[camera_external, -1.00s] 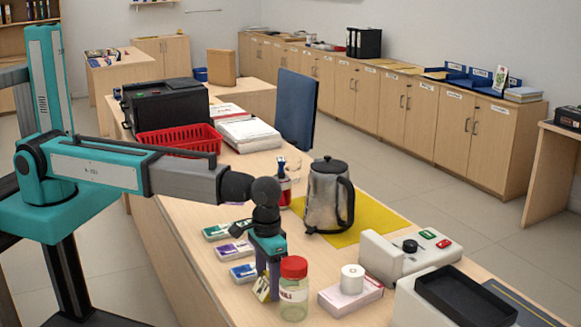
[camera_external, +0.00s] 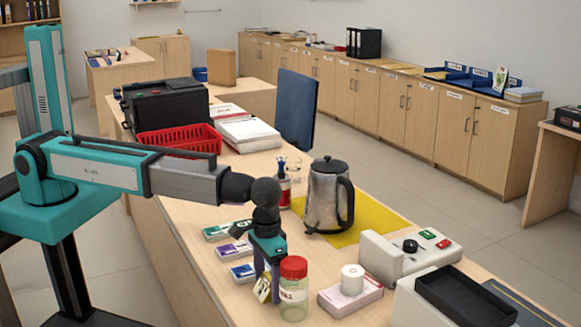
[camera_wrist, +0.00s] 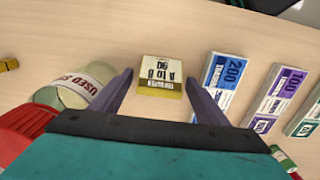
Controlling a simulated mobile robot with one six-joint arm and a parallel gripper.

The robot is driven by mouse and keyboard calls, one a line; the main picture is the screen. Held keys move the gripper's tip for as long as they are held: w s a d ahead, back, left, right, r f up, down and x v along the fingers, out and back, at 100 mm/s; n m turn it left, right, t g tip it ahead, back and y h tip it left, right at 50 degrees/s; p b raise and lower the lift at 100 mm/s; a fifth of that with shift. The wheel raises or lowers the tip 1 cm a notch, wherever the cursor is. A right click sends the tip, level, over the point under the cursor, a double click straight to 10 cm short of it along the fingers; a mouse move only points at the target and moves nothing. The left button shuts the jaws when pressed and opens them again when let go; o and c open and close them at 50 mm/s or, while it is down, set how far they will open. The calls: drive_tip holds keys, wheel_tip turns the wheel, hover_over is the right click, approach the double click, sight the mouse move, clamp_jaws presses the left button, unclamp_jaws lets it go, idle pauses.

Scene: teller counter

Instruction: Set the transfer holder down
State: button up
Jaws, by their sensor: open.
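The transfer holder, a small yellow block with dark printed text, stands on the counter. It shows in the wrist view (camera_wrist: 159,76) between the fingers, and in the external view (camera_external: 262,289) at the counter's front edge, partly hidden by a finger. My gripper (camera_external: 268,287) points down over it. In the wrist view my gripper (camera_wrist: 158,84) is open, with a gap between each finger and the holder.
A red-lidded jar (camera_external: 293,290) stands close to the right of my gripper. Several banknote bundles (camera_external: 243,273) lie to the left. A pink box with a white roll (camera_external: 350,295) and a metal kettle (camera_external: 328,200) stand further right and behind.

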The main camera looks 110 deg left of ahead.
sight(268, 278)
wheel_tip(268, 278, up, 12)
drive_tip(key=b, duration=0.2)
idle(0.7)
drive_tip(key=shift+r, duration=0.1)
idle(0.6)
drive_tip(key=s+d+f+m+g+h+p, duration=0.1)
drive_tip(key=s+d+f+g+h+p, duration=0.3)
drive_tip(key=s+d+f, duration=1.45)
drive_tip(key=s+a+f+m+y+b, duration=0.1)
drive_tip(key=s+a+f+m, duration=0.1)
drive_tip(key=s+a+f, duration=0.4)
drive_tip(key=s+a+f+m+g+y+b, duration=0.1)
drive_tip(key=s+a+f+m, duration=0.2)
drive_tip(key=s+a+f, duration=0.3)
drive_tip(key=s+a+f+m+y+b, duration=0.2)
drive_tip(key=s+a+f, duration=0.4)
drive_tip(key=s+f, duration=0.7)
wheel_tip(268, 278, down, 4)
drive_tip(key=shift+a+r+m+g, duration=0.2)
drive_tip(key=shift+r+m+g, duration=0.1)
drive_tip(key=shift+m, duration=0.2)
